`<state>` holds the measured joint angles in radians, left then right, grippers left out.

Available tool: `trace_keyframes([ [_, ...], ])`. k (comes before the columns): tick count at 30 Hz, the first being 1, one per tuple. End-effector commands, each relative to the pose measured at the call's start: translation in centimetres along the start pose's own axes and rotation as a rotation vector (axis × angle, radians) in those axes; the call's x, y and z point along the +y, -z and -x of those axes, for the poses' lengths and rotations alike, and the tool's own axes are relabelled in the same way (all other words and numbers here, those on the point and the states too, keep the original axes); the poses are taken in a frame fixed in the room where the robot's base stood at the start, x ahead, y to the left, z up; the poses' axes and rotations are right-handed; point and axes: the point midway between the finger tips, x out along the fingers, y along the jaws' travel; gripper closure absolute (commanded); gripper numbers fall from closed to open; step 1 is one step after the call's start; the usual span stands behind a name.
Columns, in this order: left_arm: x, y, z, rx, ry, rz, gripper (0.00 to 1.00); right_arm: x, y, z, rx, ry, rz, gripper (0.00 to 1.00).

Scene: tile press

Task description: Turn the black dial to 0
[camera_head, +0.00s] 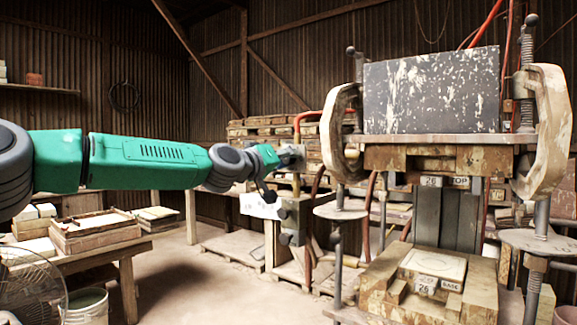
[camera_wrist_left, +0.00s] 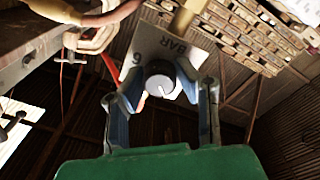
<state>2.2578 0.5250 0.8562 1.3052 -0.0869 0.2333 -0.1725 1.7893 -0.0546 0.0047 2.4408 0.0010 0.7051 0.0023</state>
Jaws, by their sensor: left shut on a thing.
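The black dial (camera_wrist_left: 160,77) shows in the left wrist view as a dark round knob with a paler face. In the head view my green left arm reaches in from the left, and the left gripper (camera_head: 279,166) is at the pipework left of the press. The dial is mostly hidden there by the gripper. The dial's exact setting cannot be read. My right gripper is not in view.
The tile press (camera_head: 440,140) stands at the right, with a dark speckled slab (camera_head: 432,92) on top. Wooden pallets (camera_head: 250,130) are stacked behind the gripper. A work table (camera_head: 110,250) with trays stands at the left. The floor between table and press is mostly clear.

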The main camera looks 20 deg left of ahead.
Motion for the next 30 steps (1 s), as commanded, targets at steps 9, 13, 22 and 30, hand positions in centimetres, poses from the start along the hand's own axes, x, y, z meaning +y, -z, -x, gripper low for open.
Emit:
trace_keyframes([
  [9,-0.6,-1.2,-0.1,-0.013,0.015,0.3,1.0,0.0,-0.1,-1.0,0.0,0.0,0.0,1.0],
  [13,-0.6,-1.2,-0.1,-0.009,0.019,0.417,1.0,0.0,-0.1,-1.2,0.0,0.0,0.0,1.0],
  [22,-0.5,-1.2,-0.1,-0.002,0.026,0.633,1.0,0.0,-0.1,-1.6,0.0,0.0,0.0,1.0],
  [30,-0.5,-1.2,-0.1,0.002,0.029,0.74,1.0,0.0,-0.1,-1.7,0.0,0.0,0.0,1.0],
])
